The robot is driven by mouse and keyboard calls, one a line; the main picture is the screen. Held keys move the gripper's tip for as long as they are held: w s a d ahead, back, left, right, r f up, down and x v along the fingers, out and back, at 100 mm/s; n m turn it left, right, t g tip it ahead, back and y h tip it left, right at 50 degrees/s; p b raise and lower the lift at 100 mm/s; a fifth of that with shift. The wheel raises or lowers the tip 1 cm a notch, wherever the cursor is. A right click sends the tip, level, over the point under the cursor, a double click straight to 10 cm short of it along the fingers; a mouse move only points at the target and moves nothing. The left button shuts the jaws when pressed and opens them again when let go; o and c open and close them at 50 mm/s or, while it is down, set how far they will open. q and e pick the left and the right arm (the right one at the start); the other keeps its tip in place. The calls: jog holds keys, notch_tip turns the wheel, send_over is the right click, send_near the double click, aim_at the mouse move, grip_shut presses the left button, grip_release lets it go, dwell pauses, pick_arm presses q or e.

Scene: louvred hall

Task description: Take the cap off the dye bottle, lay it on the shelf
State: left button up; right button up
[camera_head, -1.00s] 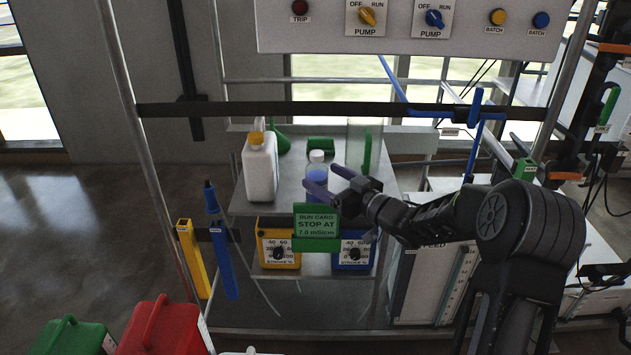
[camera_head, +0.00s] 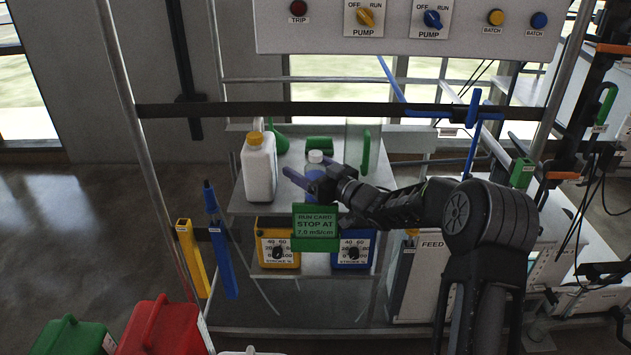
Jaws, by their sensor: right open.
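The dye bottle (camera_head: 314,168) is small, with blue dye and a white cap (camera_head: 316,156) on its top. It stands upright on the grey shelf (camera_head: 258,207). My right gripper (camera_head: 290,174) is open at the bottle, with one finger to its left and the other behind or beside it. The gripper hides the lower part of the bottle, and I cannot tell whether a finger touches it. The cap shows above the fingers. My left gripper is not in view.
A white jug (camera_head: 259,172) with a yellow cap stands left of the bottle. A green funnel (camera_head: 279,142), a green cylinder (camera_head: 319,143) and a clear cylinder (camera_head: 357,150) stand behind. A green run card (camera_head: 316,226) hangs at the front. A dark bar (camera_head: 300,109) crosses above the shelf.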

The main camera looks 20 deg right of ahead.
jog(key=shift+c, duration=0.6)
jog(key=c, duration=1.5)
jog(key=shift+c, duration=0.2)
notch_tip(320, 180, up, 10)
jog(key=p, duration=0.1)
jog(key=o, duration=0.9)
grip_shut()
